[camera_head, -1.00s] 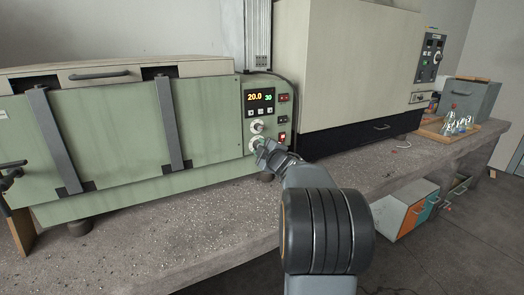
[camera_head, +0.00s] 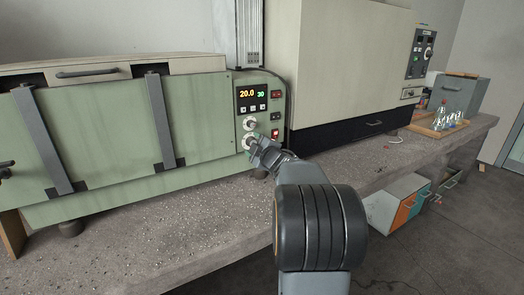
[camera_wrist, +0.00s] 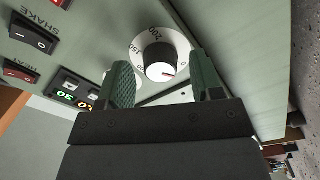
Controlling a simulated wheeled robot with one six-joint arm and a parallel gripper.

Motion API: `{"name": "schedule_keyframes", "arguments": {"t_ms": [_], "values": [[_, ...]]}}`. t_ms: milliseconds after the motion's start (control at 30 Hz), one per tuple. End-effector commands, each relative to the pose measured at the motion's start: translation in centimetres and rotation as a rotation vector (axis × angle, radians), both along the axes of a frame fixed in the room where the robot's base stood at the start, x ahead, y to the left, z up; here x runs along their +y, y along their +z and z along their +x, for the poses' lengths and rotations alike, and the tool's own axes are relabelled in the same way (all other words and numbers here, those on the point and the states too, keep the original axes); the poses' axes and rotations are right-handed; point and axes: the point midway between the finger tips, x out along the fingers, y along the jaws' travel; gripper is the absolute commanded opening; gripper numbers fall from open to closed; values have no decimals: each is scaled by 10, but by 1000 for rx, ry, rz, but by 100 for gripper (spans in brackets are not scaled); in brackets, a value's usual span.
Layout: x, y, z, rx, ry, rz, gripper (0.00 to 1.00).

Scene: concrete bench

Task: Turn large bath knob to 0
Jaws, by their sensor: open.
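The green bath's control panel in the head view carries an upper white knob (camera_head: 250,124) and a lower knob (camera_head: 249,142). My gripper (camera_head: 258,149) is at the lower knob and partly covers it. In the wrist view a round knob (camera_wrist: 159,55) with a white cap and dark rim sits on a white dial marked 100, 150 and 200. A red pointer line shows at the cap's lower right edge. My open gripper (camera_wrist: 163,82) has one finger on each side of this knob; whether either finger touches it I cannot tell.
A display (camera_head: 251,97) reading 20.0 and 30 is above the knobs. Rocker switches labelled SHAKE (camera_wrist: 33,34) and HEAT (camera_wrist: 21,74) sit beside the dial. A large beige cabinet (camera_head: 350,65) stands right of the bath. The bench front (camera_head: 230,225) is clear.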

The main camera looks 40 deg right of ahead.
Motion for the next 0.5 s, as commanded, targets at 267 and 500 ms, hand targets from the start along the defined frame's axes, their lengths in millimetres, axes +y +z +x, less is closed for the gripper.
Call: {"name": "schedule_keyframes", "arguments": {"t_ms": [267, 500], "values": [[6, 2, -48, 0, -4, -1, 60], [12, 2, -95, -1, -4, -1, 60]]}}
